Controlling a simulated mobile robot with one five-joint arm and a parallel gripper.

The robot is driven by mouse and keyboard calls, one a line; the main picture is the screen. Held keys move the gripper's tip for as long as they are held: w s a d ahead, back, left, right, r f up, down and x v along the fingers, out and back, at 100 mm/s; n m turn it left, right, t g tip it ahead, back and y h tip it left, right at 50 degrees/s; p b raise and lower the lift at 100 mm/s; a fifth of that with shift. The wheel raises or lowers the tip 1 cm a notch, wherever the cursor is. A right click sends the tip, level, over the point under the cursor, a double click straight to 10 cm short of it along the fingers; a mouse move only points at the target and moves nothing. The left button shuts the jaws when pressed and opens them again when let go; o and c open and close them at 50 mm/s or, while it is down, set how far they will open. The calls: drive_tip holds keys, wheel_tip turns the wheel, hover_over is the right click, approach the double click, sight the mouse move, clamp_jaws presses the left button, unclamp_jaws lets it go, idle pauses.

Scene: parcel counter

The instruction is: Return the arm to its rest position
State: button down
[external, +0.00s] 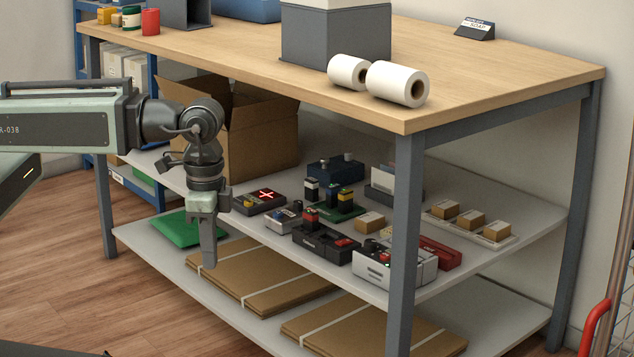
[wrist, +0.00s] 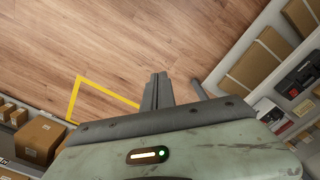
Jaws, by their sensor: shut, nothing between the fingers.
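My gripper (external: 209,262) hangs straight down from my arm in the external view, in front of the left part of the counter's shelves. Its fingers are shut together with nothing between them. In the wrist view the shut fingers (wrist: 158,78) point out over bare wooden floor. My arm reaches in from the left edge of the external view, its forearm about level and its wrist bent downward.
The parcel counter (external: 500,75) has a middle shelf (external: 345,285) holding several small devices and an open cardboard box (external: 262,140). Flat cardboard (external: 255,280) lies on the lower shelf. Two paper rolls (external: 398,84) lie on top. The wrist view shows a yellow floor line (wrist: 75,100) and boxes (wrist: 40,138) at lower left.

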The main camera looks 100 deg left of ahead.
wheel_tip(320, 180, up, 19)
drive_tip(key=p, duration=1.5)
